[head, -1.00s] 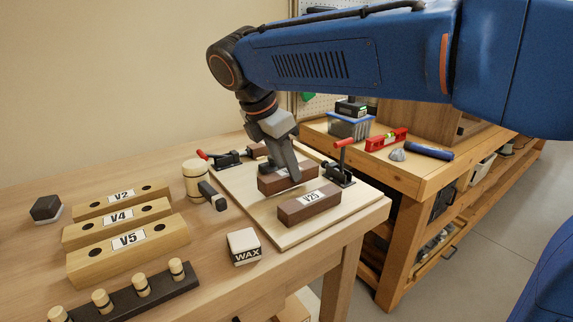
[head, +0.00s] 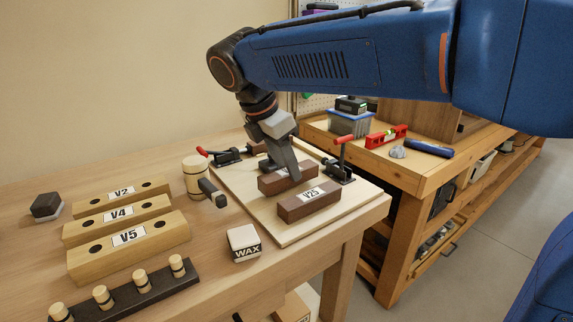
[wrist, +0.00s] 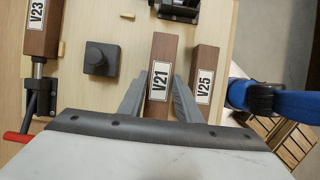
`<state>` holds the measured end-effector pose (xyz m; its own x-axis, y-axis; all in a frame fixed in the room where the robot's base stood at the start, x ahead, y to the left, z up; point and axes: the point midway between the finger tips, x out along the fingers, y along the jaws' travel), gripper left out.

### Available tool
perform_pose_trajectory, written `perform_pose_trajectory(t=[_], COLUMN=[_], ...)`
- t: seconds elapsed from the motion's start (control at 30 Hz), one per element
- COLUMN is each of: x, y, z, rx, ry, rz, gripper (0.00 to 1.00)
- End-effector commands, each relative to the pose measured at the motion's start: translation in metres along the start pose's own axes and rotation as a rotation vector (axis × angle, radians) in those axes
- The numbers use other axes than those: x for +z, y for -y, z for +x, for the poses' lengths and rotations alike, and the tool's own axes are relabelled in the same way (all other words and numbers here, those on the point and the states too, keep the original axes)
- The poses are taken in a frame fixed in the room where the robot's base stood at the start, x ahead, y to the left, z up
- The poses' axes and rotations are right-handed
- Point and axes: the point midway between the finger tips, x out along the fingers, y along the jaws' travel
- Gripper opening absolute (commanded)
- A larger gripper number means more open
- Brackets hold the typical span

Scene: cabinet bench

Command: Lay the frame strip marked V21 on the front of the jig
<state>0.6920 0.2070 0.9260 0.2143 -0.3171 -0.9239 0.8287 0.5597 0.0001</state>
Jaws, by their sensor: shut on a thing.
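The dark brown strip marked V21 (wrist: 165,55) stands between the two grey fingers of my gripper (wrist: 159,88) in the wrist view, and the gripper is shut on it. In the head view my gripper (head: 296,172) reaches down onto strip V21 (head: 268,187), whose label is partly hidden. The strip is at or just above the pale jig board (head: 285,236); I cannot tell if it touches. The strip marked V25 (head: 309,204) lies in front of it, apart and roughly parallel. The strip marked V23 (wrist: 42,35) is at the left in the wrist view, beside a clamp.
Red-handled clamps stand at the board's right (head: 340,172) and back left (head: 226,157). A dark knob block (wrist: 101,59) sits between V23 and V21. Left are a mallet (head: 196,182), a wax block (head: 243,243), pale strips V2, V4, V5 (head: 165,236) and a peg rack (head: 120,302).

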Motion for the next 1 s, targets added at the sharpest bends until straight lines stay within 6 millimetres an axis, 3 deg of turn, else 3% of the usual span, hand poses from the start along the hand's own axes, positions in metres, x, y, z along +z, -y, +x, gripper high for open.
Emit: perform_pose_trajectory(t=[1.0], x=[-0.0035], y=[0.0], z=[0.0085], rx=[0.0], ry=[0.0], rz=[0.0], gripper=[0.06])
